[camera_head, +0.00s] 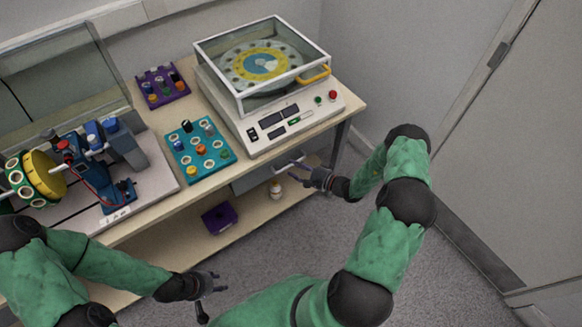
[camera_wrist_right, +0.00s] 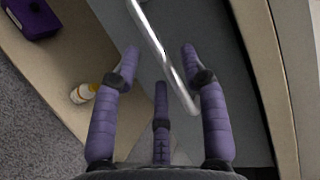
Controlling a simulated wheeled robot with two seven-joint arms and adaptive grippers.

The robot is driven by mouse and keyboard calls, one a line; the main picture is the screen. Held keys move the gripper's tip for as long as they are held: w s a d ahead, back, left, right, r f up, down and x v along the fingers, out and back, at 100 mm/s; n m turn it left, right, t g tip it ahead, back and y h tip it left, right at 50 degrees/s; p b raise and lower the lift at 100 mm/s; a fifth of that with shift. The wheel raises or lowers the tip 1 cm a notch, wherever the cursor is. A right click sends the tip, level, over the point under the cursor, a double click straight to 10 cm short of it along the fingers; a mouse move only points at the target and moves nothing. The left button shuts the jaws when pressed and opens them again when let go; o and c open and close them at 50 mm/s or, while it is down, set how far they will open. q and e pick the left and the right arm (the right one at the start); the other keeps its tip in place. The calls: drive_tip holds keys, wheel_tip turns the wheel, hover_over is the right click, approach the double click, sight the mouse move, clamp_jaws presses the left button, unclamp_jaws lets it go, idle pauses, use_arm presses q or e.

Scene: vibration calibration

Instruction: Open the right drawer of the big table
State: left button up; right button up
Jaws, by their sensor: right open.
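The big table (camera_head: 345,105) has a grey drawer (camera_head: 243,183) under its right part; its front also shows in the right wrist view (camera_wrist_right: 235,75). The drawer looks shut. Its bar handle (camera_head: 284,162) is shiny metal and runs slantwise in the wrist view (camera_wrist_right: 150,33). My right gripper (camera_head: 296,171) is open at the handle. In the wrist view its purple fingers (camera_wrist_right: 159,62) stand on both sides of the bar; I cannot tell whether they touch it. My left gripper (camera_head: 213,290) looks open and empty, low in front of the table.
A glass-covered machine (camera_head: 290,125) stands on the tabletop above the drawer. Beside it are a teal tray (camera_head: 183,160) and a purple tray (camera_head: 150,77). A purple box (camera_head: 219,218) and a small bottle (camera_head: 276,190) stand on the lower shelf. Grey floor before the table is clear.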

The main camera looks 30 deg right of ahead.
drive_tip(key=shift+x, duration=1.35)
clamp_jaws()
drive_tip(key=s+d+p, duration=0.2)
drive_tip(key=s, duration=2.6)
drive_tip(key=shift+s+p, duration=0.2)
drive_tip(key=shift+p, duration=0.1)
drive_tip(key=shift+d, duration=0.1)
unclamp_jaws()
